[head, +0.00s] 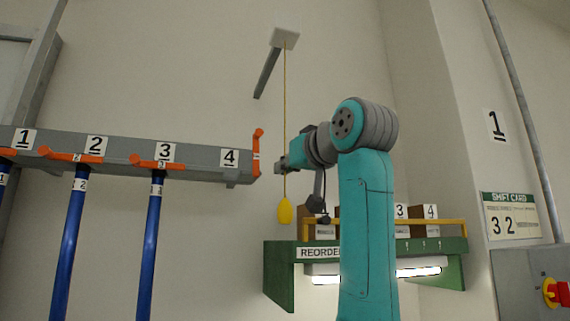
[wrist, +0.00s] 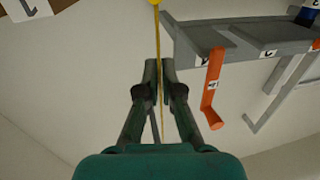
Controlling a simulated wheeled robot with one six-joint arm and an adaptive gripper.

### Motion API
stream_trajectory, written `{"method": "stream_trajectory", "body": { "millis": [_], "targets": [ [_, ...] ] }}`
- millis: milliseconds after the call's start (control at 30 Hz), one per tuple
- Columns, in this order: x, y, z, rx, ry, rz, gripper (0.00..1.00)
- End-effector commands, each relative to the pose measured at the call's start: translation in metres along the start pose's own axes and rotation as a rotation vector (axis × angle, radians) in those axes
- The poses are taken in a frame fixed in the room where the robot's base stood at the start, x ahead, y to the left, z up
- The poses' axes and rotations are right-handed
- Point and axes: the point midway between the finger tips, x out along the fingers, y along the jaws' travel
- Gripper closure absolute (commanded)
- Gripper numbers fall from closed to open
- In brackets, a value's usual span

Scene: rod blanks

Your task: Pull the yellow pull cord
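The yellow pull cord (head: 285,85) hangs straight down from a pale ceiling-side plate, with a yellow teardrop handle (head: 284,211) at its lower end. My gripper (head: 282,164) is at the cord, above the handle. In the wrist view the two fingers of my gripper (wrist: 159,75) are close together with the cord (wrist: 157,40) running between them, and they look shut on it. The handle (wrist: 154,2) is only partly visible at the top edge of that view.
A grey rack (head: 200,161) with numbered slots, orange hooks and blue rods stands to the left, its raised orange end latch (head: 257,150) close to my gripper. A green shelf (head: 280,275) with boxes and a yellow rail (head: 455,221) is below right. A red switch (head: 557,292) is far right.

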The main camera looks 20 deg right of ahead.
Motion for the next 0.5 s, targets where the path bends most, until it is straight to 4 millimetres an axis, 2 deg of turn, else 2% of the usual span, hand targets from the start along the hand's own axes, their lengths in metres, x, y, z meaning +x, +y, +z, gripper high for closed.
{"method": "stream_trajectory", "body": {
  "millis": [233,367,500],
  "targets": [
    [0.0002,0.0,0.0093,0.0,-0.001,0.0,1.0],
    [0.0,0.0,0.0086,0.0,-0.001,0.0,0.66],
    [0.0,0.0,0.0085,0.0,-0.001,0.0,0.65]
  ]
}}
